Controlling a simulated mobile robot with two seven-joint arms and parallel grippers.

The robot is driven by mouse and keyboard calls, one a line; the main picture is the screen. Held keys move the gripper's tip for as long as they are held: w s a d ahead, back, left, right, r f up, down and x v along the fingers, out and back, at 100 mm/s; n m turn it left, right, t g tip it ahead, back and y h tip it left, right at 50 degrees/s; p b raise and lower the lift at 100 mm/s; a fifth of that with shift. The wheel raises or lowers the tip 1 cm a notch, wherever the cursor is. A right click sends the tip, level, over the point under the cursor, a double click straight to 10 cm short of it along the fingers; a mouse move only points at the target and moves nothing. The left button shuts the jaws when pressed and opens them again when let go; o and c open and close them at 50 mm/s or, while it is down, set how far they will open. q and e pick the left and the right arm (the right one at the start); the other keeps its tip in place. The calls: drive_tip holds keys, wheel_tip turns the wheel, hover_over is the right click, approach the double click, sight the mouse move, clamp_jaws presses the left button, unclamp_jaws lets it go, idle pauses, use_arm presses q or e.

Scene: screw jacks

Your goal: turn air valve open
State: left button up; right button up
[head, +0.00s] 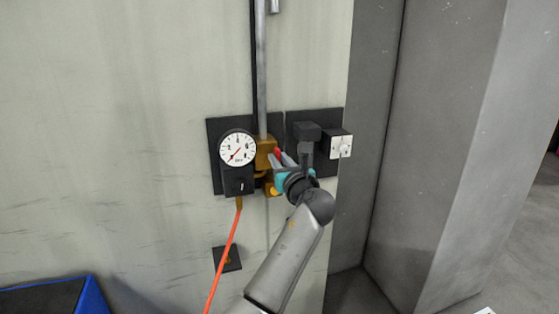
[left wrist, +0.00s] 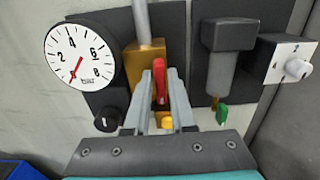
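The air valve is a brass block (head: 265,153) under a vertical grey pipe, and it shows in the left wrist view (left wrist: 145,60). Its red handle (left wrist: 159,82) stands upright there, and shows small in the head view (head: 277,152). My left gripper (head: 283,159) is at the valve. In the left wrist view its two grey fingers (left wrist: 155,88) stand apart, one on each side of the red handle. Whether they touch it is hard to tell. My right gripper is not in view.
A white pressure gauge (head: 237,148) is left of the valve, with a black knob (left wrist: 106,119) below and an orange hose (head: 222,260). A black fitting with a green lever (left wrist: 222,113) and a white switch box (head: 340,144) are on the right. A grey pillar (head: 440,130) stands beyond.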

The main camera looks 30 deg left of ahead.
use_arm(q)
clamp_jaws()
drive_tip(key=shift+n, duration=0.4)
drive_tip(key=n+b, duration=0.1)
drive_tip(key=n, duration=0.4)
drive_tip(key=n+b, duration=0.2)
drive_tip(key=n, duration=0.4)
drive_tip(key=n+b, duration=0.2)
drive_tip(key=n, duration=0.3)
drive_tip(key=shift+s+a+f+n, duration=0.15)
drive_tip(key=shift+s+f+n, duration=0.05)
drive_tip(key=shift+f+n, duration=0.2)
idle(0.5)
